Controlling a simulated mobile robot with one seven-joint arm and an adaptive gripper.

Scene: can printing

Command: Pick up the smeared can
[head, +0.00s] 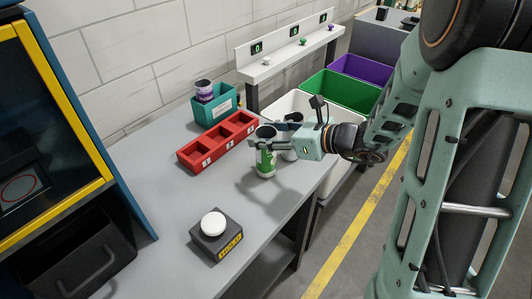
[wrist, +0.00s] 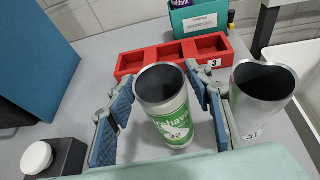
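A metal can with a green and white printed label (head: 266,163) stands upright on the grey table; it also shows in the wrist view (wrist: 178,125). Whether its print is smeared is hard to tell. My gripper (head: 268,138) is open around this can, one blue-padded finger on each side in the wrist view (wrist: 161,97). The left finger is clearly apart from the can; the right one is close to it, and contact cannot be told. A second can (wrist: 257,97), plain silver and marked 31, stands just right of the right finger; the arm partly hides it in the head view (head: 290,154).
A red tray (head: 190,158) with three empty numbered slots lies behind the cans. A teal box (head: 204,116) holds a purple-labelled can (head: 204,92). A black box with a white button (head: 213,223) sits at front left. White, green (head: 324,93) and purple (head: 357,68) bins stand beyond the table.

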